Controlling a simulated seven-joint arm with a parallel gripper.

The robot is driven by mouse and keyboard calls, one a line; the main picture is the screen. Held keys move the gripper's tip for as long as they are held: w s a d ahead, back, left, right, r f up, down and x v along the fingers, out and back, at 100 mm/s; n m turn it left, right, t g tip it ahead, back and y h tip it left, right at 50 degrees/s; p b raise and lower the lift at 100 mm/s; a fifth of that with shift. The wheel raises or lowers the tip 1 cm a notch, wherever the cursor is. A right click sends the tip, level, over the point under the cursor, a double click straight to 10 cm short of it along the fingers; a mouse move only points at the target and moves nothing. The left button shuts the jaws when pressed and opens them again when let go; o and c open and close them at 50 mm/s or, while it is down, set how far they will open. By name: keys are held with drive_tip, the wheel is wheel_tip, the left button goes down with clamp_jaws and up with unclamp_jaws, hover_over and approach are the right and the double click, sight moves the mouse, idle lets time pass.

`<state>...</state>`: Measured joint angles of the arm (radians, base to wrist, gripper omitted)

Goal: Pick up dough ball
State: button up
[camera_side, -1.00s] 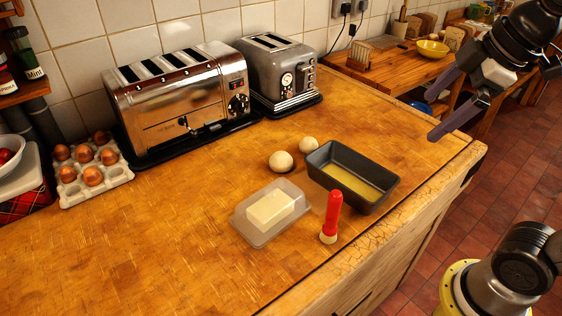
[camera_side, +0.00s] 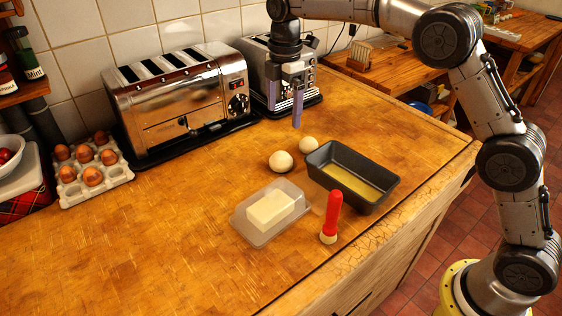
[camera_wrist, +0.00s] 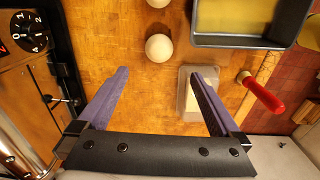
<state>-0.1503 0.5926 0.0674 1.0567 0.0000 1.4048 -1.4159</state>
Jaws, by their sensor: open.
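Two pale dough balls rest on the wooden worktop. The nearer dough ball (camera_side: 281,161) and the farther dough ball (camera_side: 308,145) sit left of the dark loaf tin (camera_side: 318,159). In the wrist view one dough ball (camera_wrist: 159,47) shows whole, ahead of the fingers, and the other dough ball (camera_wrist: 158,2) is cut by the top edge. My gripper (camera_side: 284,117) points down above the worktop, behind the balls and in front of the smaller toaster. In the wrist view my gripper (camera_wrist: 159,72) has its purple fingers wide apart with nothing between them.
A large toaster (camera_side: 165,130) and a smaller toaster (camera_side: 252,75) stand along the wall. An egg tray (camera_side: 72,196) is at left. The worktop left of the balls is clear.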

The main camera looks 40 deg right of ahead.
sight(281, 154)
drive_tip(key=f, duration=0.9)
drive_tip(key=shift+a+f, duration=0.2)
drive_tip(key=shift+f, duration=0.1)
drive_tip(key=shift+w+f, duration=0.15)
drive_tip(key=shift+f, duration=1.2)
drive_tip(key=shift+w+f, duration=0.1)
drive_tip(key=shift+f, duration=1.2)
drive_tip(key=c, duration=0.6)
